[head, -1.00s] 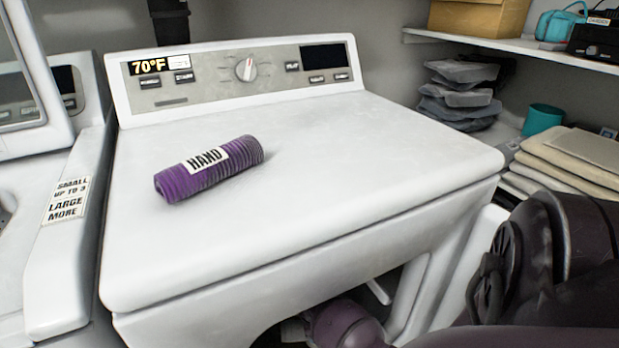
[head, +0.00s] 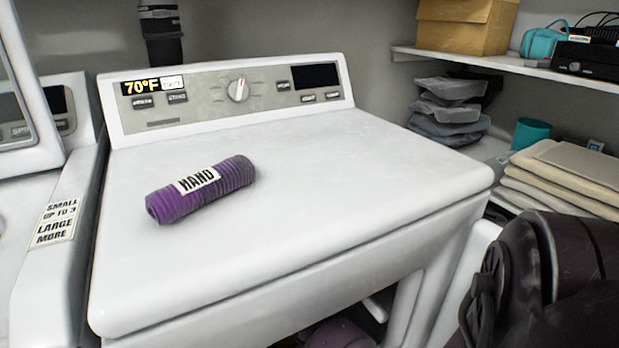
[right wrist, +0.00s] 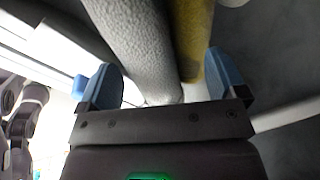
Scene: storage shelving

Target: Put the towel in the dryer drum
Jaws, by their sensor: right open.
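A purple ribbed roll (head: 222,180) with a "HAND" label, which looks like a rolled towel, lies on top of the white dryer (head: 300,200). The drum opening is barely in view below the dryer's front edge, so I cannot see inside. In the right wrist view my right gripper (right wrist: 160,85) is open, with two blue fingertips set apart. Beyond them are a grey textured rounded thing (right wrist: 132,40) and a yellow strip (right wrist: 192,45); I cannot tell what they are. My left gripper is not in view.
A white washer (head: 50,270) with a label stands left. At right are shelves with stacked grey items (head: 447,105), a teal cup (head: 529,133), folded beige cloths (head: 565,175) and a cardboard box (head: 465,25). The dryer top around the roll is clear.

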